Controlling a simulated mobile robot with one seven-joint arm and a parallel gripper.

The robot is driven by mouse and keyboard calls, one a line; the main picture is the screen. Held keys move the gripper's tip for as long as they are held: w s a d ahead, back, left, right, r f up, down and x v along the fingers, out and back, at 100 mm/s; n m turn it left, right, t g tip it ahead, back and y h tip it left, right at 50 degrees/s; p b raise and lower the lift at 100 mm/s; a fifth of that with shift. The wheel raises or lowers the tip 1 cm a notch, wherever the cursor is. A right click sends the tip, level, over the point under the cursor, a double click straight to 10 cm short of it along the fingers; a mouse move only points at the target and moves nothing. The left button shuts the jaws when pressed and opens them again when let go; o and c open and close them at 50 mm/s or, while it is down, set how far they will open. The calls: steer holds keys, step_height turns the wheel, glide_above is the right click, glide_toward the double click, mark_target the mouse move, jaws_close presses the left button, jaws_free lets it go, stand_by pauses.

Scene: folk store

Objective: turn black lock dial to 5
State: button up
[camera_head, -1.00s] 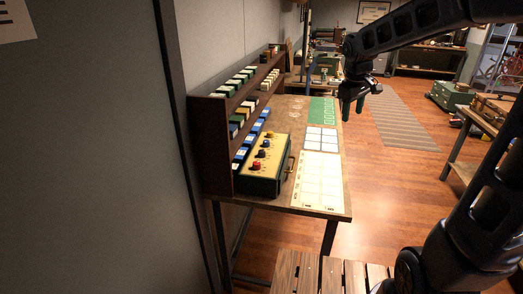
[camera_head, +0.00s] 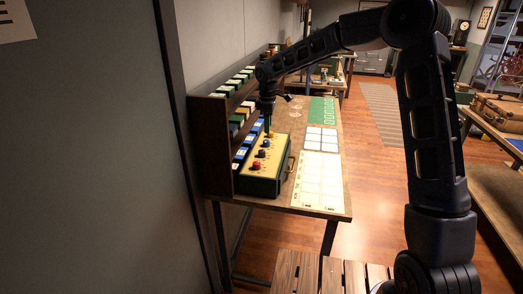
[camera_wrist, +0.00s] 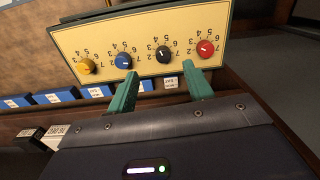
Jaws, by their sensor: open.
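The black lock dial (camera_wrist: 163,54) sits on the cream panel of a dark box (camera_wrist: 150,24), between the blue dial (camera_wrist: 123,61) and the red dial (camera_wrist: 205,48). A yellow dial (camera_wrist: 86,66) is at the left end. My gripper (camera_wrist: 160,69) is open and empty. Its green fingers straddle the black dial in the wrist view and seem short of it. In the head view my gripper (camera_head: 268,128) points down over the box's far end, and the black dial (camera_head: 262,153) shows too.
The box stands on a wooden table (camera_head: 328,200) against a dark shelf (camera_head: 212,150) with several small coloured boxes. White sheets (camera_head: 318,180) and a green mat (camera_head: 322,110) lie to its right. In the wrist view, blue boxes (camera_wrist: 52,96) sit at the left.

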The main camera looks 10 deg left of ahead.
mark_target(261, 151)
steer(key=shift+n, duration=0.4)
steer(key=a+f, duration=0.1)
steer(key=f, duration=0.7)
steer(key=a+f, duration=0.1)
steer(key=f, duration=0.3)
steer(key=shift+s+a+f, duration=0.2)
steer(key=shift+s+a, duration=0.05)
steer(key=shift+a, duration=0.05)
steer(key=c, duration=1)
